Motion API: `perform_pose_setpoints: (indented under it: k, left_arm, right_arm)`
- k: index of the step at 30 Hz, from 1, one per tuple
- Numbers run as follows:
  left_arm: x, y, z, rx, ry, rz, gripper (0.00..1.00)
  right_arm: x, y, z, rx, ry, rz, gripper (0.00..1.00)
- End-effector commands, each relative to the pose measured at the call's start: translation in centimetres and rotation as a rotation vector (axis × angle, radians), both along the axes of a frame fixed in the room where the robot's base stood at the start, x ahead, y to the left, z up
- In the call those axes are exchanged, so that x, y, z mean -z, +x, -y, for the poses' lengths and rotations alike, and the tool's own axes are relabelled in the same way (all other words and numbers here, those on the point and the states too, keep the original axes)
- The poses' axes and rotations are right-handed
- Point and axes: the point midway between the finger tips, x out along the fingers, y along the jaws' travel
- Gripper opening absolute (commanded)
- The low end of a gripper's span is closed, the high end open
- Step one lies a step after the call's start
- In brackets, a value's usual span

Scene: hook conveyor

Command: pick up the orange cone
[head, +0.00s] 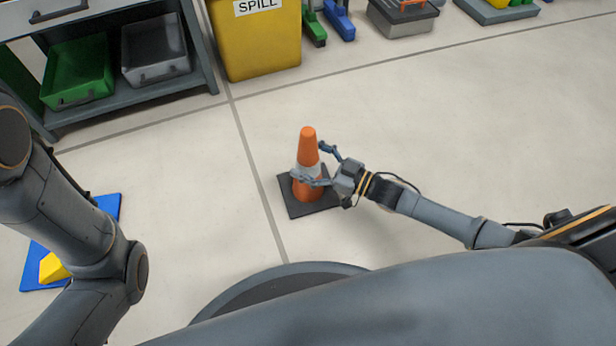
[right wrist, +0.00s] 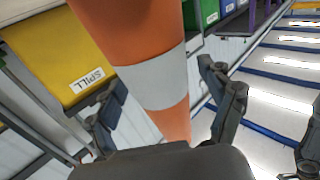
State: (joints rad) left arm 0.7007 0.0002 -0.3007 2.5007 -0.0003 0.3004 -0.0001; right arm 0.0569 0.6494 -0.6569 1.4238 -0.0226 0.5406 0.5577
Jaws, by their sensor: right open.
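The orange cone (head: 308,143) with a white band stands upright on its dark square base (head: 302,209) on the floor, near the middle of the head view. My right gripper (head: 316,162) is open, reaching in from the right, with its fingers on either side of the cone around the band. In the right wrist view the cone (right wrist: 152,78) fills the middle, between the two spread fingers of the gripper (right wrist: 165,110). I cannot tell whether either finger touches it. My left arm shows at the left of the head view, but its gripper is out of view.
A yellow SPILL bin (head: 258,45) stands behind the cone. A shelf unit (head: 135,92) with a green bin (head: 77,72) and a grey bin (head: 155,52) is at upper left. A blue mat (head: 110,207) with a yellow piece (head: 53,268) lies at left.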

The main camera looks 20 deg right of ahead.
Motion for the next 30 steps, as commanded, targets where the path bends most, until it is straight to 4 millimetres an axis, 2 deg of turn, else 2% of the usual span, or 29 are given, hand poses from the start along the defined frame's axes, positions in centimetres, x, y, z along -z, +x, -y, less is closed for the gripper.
perform_pose_setpoints:
  k: [2,12,14,23,30]
  left_arm:
    - [0.0,0.0,0.0,0.0,0.0,0.0,0.0]
    - [0.0,0.0,0.0,0.0,0.0,0.0,0.0]
    - [0.0,0.0,0.0,0.0,0.0,0.0,0.0]
    - [-0.2,0.0,0.0,0.0,0.0,-0.001,0.0]
    - [-1.7,0.1,0.0,0.0,0.0,-0.001,0.0]
  right_arm:
    - [0.0,0.0,0.0,0.0,0.0,0.0,0.8]
    - [0.0,0.0,0.0,0.0,0.0,0.0,0.1]
    - [0.0,0.0,0.0,0.0,0.0,0.0,0.0]
    - [-0.3,0.0,0.0,0.0,0.002,0.002,0.0]
    - [-2.2,0.0,0.0,0.0,0.002,0.004,0.0]
